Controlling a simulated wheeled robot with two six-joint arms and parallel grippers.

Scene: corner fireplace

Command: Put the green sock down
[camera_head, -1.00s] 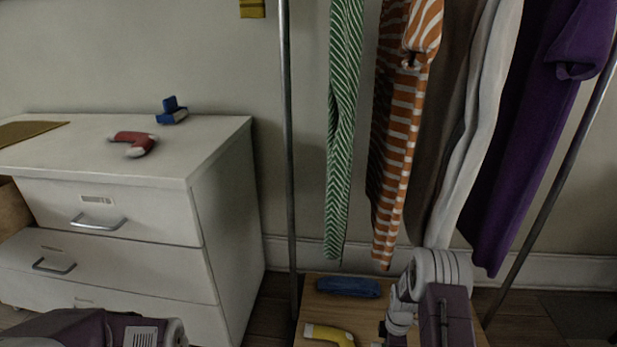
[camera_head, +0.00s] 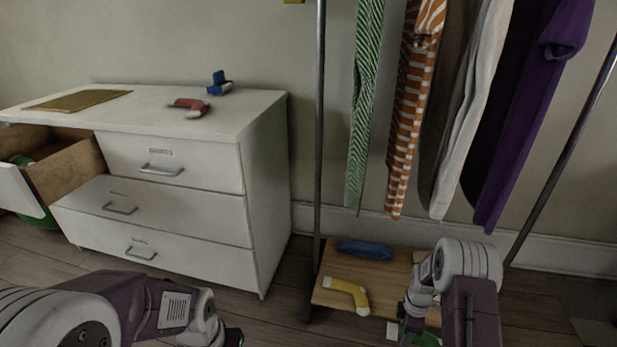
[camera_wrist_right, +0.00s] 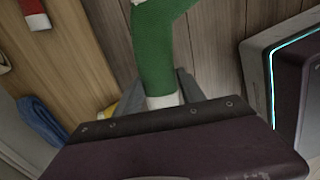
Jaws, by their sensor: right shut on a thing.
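The green sock (camera_wrist_right: 150,50) with a white cuff hangs in my right gripper (camera_wrist_right: 160,98) in the right wrist view. The jaws are shut near its white cuff. In the head view only a bit of the green sock (camera_head: 426,340) shows at the bottom edge, beside my right arm, near the front of the wooden rack shelf (camera_head: 388,281). Whether it touches anything is hidden. My left arm enters at the lower left; its gripper (camera_head: 232,338) is cut off by the bottom edge, so its jaws cannot be made out.
A yellow sock (camera_head: 350,292) and a folded blue cloth (camera_head: 365,249) lie on the shelf. Clothes hang above, between rack poles (camera_head: 319,150). The white dresser (camera_head: 262,190) has an open drawer (camera_head: 65,170) and carries a red sock (camera_head: 190,106), blue object (camera_head: 219,82) and tan mat (camera_head: 78,100).

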